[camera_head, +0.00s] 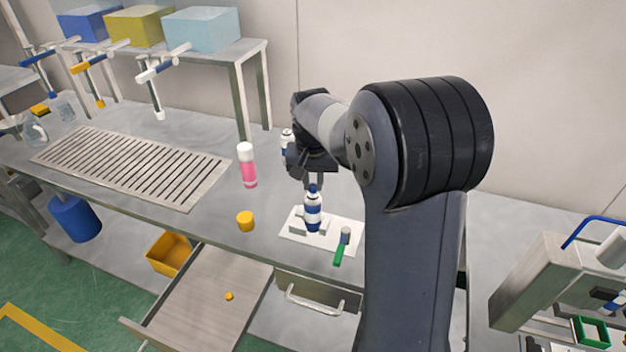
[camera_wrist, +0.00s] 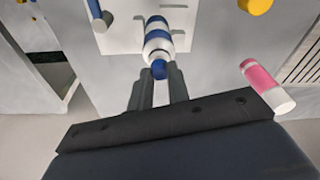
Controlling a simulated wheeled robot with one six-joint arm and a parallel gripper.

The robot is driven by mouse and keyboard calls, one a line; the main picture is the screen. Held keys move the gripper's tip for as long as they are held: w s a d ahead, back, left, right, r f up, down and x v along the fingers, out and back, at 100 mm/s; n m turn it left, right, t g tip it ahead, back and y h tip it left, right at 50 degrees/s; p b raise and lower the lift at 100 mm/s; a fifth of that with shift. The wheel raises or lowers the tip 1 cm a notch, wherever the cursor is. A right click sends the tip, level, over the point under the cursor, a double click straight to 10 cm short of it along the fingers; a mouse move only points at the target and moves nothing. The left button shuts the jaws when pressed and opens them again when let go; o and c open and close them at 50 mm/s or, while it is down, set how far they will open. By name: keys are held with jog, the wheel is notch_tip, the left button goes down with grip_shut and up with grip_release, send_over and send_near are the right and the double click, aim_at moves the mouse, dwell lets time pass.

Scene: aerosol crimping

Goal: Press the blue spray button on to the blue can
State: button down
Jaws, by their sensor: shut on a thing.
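The blue can (camera_head: 313,212), white with blue bands, stands upright on a white plate (camera_head: 291,237) on the bench; it also shows in the wrist view (camera_wrist: 157,38). The blue spray button (camera_head: 313,189) is at the can's top, and in the wrist view the button (camera_wrist: 159,70) sits between my fingertips. My gripper (camera_head: 314,181) points down over the can and is shut on the button. The button appears to meet the can's top, but I cannot tell whether it is seated.
A pink can with a white cap (camera_head: 247,166) and a yellow cap (camera_head: 245,221) stand to the left. A slatted rack (camera_head: 130,165) lies farther left.

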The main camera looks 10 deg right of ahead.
aim_at(313, 186)
dwell(0.3)
jog(key=c, duration=0.7)
grip_release()
jog(key=shift+r, duration=0.1)
jog(key=shift+r+p, duration=2.95)
jog(key=shift+r, duration=0.5)
jog(key=shift+c, duration=0.5)
